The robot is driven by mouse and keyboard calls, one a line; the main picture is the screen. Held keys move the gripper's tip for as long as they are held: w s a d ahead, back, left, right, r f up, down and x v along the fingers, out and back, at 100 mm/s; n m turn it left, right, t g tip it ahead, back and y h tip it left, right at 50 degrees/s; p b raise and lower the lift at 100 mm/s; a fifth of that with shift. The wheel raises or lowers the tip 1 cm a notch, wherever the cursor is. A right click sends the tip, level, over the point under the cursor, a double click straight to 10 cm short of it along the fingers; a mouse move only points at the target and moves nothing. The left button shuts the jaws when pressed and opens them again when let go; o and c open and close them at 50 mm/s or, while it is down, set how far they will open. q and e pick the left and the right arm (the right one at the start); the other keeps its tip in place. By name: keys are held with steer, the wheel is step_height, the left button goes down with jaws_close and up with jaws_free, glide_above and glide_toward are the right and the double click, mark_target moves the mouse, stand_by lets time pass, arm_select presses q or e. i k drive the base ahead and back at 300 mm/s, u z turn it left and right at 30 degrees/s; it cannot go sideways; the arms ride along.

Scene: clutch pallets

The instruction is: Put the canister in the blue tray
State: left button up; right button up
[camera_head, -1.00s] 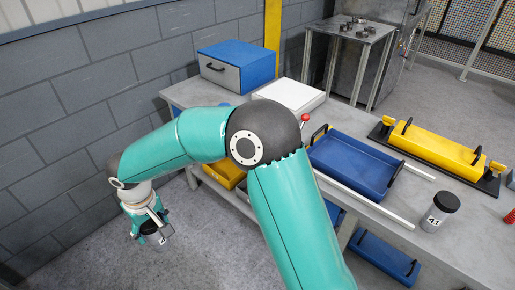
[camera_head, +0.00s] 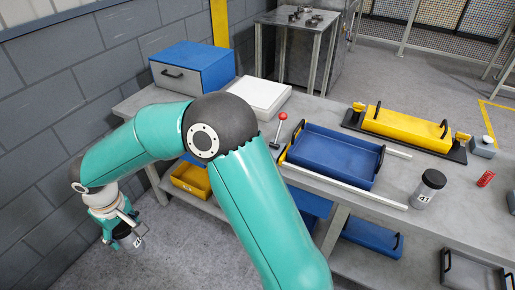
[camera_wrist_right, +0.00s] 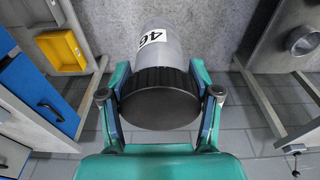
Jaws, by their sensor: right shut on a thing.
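My right gripper (camera_head: 122,234) hangs low at the left of the head view, beyond the table's left end and above the floor. It is shut on a grey canister (camera_head: 135,242) with a dark ribbed lid. In the right wrist view the fingers (camera_wrist_right: 160,96) hold this canister (camera_wrist_right: 175,52) from both sides near the lid; its white label is partly legible. The blue tray (camera_head: 332,154) lies on the table, well right of the gripper, and looks empty. A second grey canister (camera_head: 427,188) with a black lid and a numbered label stands upright right of the tray. My left gripper is not in view.
My right arm crosses the table's near left part. Along the tray are white rails and a red-knobbed lever (camera_head: 282,117). A white box (camera_head: 258,95), a blue-grey drawer box (camera_head: 190,68) and a yellow fixture (camera_head: 405,130) stand behind. A yellow bin (camera_head: 190,180) sits below.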

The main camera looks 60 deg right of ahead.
mark_target(334, 156)
steer(key=u, duration=1.15)
steer(key=i, duration=0.15)
steer(key=z, duration=3)
